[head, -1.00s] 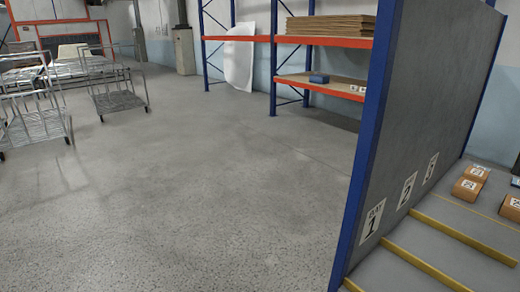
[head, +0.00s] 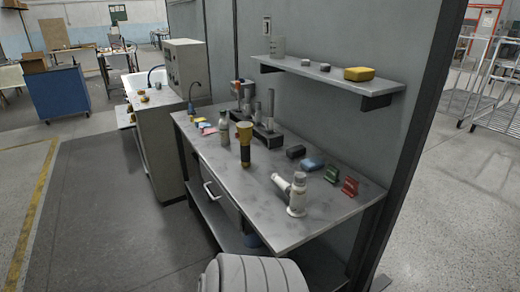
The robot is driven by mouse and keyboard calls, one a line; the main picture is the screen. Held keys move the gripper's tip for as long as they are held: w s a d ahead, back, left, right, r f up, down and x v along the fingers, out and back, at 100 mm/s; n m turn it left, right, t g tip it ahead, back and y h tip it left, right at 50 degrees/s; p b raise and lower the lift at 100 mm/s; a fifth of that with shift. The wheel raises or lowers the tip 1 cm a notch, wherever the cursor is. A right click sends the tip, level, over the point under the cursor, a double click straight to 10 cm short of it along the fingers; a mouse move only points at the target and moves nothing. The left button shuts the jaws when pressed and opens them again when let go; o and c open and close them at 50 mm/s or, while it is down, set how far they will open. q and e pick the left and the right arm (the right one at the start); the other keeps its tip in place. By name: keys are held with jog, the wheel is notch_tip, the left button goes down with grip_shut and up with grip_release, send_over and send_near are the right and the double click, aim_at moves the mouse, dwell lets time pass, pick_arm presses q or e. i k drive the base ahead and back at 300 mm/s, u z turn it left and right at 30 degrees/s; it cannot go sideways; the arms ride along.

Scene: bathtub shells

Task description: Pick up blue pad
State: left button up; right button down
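A light blue pad (head: 312,163) lies on the grey workbench (head: 262,202), towards its right half. It sits between a dark grey block (head: 295,152) on its left and a green holder (head: 332,172) on its right. Neither of my grippers is in the head view.
A white pipe-like fitting (head: 295,194) stands near the bench's front edge, and a yellow-and-black torch-like tool (head: 244,145) stands further left. A wall shelf (head: 330,76) with a yellow box (head: 359,74) overhangs the bench. A grey ribbed object (head: 252,275) is at the bottom. Open floor lies left.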

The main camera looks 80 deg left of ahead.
aim_at(313, 164)
jog(key=u, duration=0.35)
jog(key=i, duration=2.95)
jog(key=u, duration=1)
